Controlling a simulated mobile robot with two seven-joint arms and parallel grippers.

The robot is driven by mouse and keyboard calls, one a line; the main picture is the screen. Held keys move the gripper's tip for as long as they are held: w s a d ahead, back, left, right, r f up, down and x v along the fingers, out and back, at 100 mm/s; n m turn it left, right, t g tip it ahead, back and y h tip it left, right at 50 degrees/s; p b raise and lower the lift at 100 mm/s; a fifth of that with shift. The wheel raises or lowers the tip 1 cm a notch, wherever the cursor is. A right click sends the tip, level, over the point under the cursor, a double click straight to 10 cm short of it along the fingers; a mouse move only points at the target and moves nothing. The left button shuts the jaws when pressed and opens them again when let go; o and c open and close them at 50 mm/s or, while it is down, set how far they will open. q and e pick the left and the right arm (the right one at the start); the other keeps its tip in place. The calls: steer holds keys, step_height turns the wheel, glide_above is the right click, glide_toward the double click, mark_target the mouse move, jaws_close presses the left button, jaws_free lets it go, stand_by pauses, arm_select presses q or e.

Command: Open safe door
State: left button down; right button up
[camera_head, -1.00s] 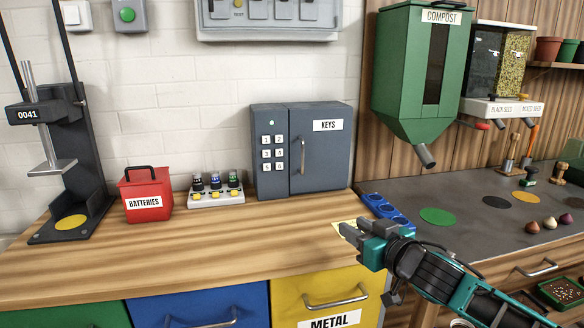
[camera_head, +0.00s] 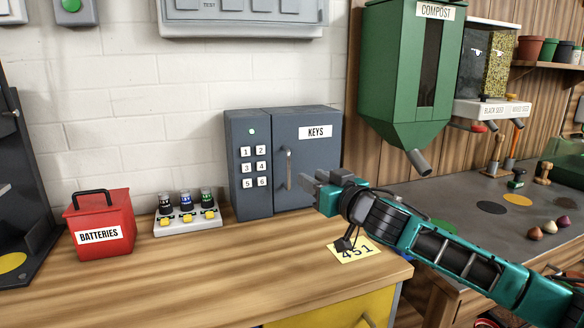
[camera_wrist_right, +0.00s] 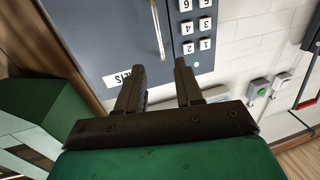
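The safe is a blue-grey box on the wooden bench, with a KEYS label on its door (camera_head: 308,155). The door looks shut and carries a vertical handle (camera_head: 289,169). A keypad (camera_head: 254,167) numbered 1 to 6 and a small green light (camera_head: 252,131) are on the left panel. My right gripper (camera_head: 308,186) is in front of the door, just right of the handle in the head view. In the right wrist view, its fingers (camera_wrist_right: 158,78) are apart and empty, with the handle (camera_wrist_right: 158,30) beyond them. My left gripper is not in view.
A yellow note (camera_head: 352,252) reading 451 lies on the bench below my right arm. A battery charger (camera_head: 187,219) and a red BATTERIES box (camera_head: 100,222) stand left of the safe. A green compost hopper (camera_head: 405,75) hangs at right. The bench front is clear.

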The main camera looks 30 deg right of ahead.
steer(key=w, duration=0.9)
steer(key=shift+w+d+p, duration=0.15)
steer(key=shift+d+p, duration=0.05)
steer(key=shift+p, duration=0.2)
jaws_close()
stand_by(1.1)
